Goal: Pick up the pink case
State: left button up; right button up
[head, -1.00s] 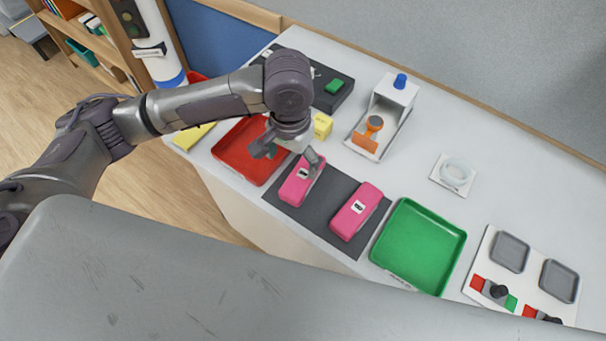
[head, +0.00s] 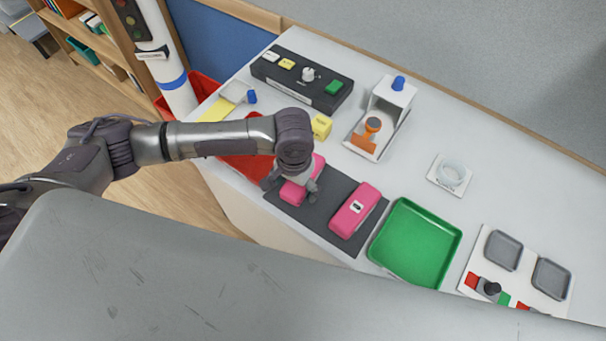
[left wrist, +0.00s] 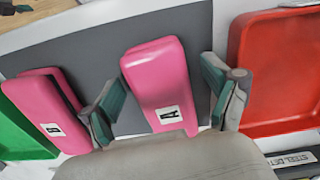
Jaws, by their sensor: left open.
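Two pink cases lie on a dark grey mat (head: 334,188). The left one, case A (head: 317,168), is partly hidden by my left gripper (head: 291,188) in the head view. In the left wrist view, case A (left wrist: 160,75) with its white "A" label lies between the open fingers of my left gripper (left wrist: 162,92). I cannot tell whether the fingers touch it. The other pink case (head: 362,205) lies to the right in the head view. It shows at the left edge of the left wrist view (left wrist: 40,110), with a dark gap along its side. My right gripper is not in view.
A red tray (left wrist: 275,75) is beside the mat, largely behind my arm in the head view. A green tray (head: 415,243) is on the mat's other side. A yellow block (head: 321,126), a button box (head: 300,80) and an orange stamp-like thing (head: 368,135) stand behind.

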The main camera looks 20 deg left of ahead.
pick_arm(q)
jog(key=c, duration=1.3)
jog(key=shift+r, duration=0.2)
